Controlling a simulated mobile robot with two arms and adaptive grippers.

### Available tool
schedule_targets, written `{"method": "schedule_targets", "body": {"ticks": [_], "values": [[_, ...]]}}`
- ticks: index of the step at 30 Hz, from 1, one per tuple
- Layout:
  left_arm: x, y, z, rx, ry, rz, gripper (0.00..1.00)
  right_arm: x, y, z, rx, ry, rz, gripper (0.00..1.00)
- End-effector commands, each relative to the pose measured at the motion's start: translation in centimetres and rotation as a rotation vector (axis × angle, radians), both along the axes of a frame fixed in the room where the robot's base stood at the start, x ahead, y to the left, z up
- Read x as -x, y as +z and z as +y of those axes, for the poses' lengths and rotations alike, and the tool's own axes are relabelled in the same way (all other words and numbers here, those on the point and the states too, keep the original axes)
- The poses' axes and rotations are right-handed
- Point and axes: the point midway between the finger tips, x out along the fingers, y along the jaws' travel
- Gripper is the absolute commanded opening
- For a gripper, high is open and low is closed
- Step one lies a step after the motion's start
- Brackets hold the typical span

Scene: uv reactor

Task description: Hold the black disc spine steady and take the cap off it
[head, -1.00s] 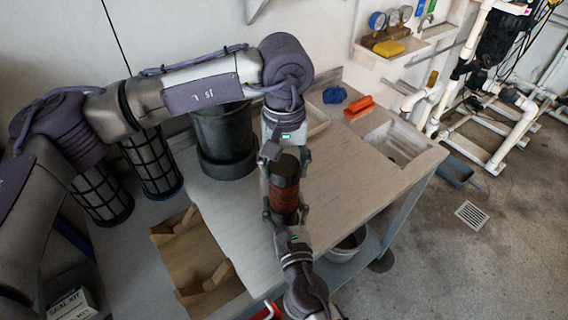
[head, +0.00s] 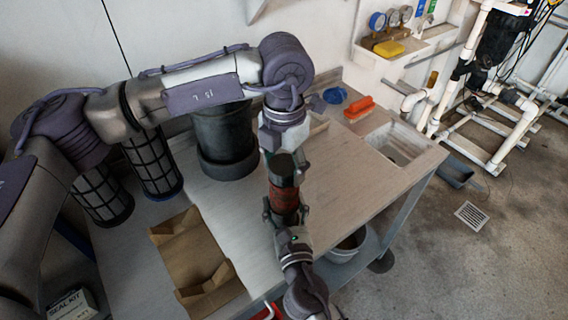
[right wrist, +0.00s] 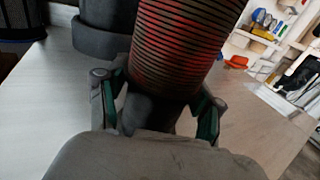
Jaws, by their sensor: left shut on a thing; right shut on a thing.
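The disc spine (head: 284,198), a stack of thin dark red and black discs, is held above the bench between my two grippers. The black cap (head: 283,168) sits at its upper end, in line with the stack. My left gripper (head: 283,157) comes down from above and is shut on the cap. My right gripper (head: 284,218) comes from below and is shut on the spine's lower end. In the right wrist view the ridged stack (right wrist: 185,45) rises from between the fingers; the cap is out of that frame.
A dark canister (head: 225,145) stands on the bench behind the left arm, with mesh cartridges (head: 153,163) beside it. An open cardboard tray (head: 200,265) lies at front left. An orange brush (head: 359,107) and blue cloth (head: 334,95) lie near the sink (head: 395,145).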

Motion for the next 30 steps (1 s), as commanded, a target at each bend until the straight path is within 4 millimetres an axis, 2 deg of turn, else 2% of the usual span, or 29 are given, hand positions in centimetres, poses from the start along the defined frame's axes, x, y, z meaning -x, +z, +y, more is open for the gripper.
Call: {"method": "schedule_targets", "body": {"ticks": [3, 18, 23, 30], "values": [[-0.04, 0.02, -0.01, 0.0, 0.285, -0.001, 0.19, 0.01, 0.0, 0.01, 0.0, 0.0, 0.0, 0.0], [-0.06, 0.12, -0.01, 0.001, 1.465, 0.0, 0.19, 0.02, 0.0, 0.02, 0.0, 0.001, 0.0, 0.0], [-0.07, 0.12, 0.01, 0.0, 1.671, -0.002, 0.19, 0.02, 0.0, 0.02, 0.0, 0.001, 0.0, 0.0], [-0.1, 0.12, 0.01, 0.001, 1.68, -0.002, 0.19, 0.02, -0.01, 0.02, 0.0, 0.0, 0.0, 0.0]]}}
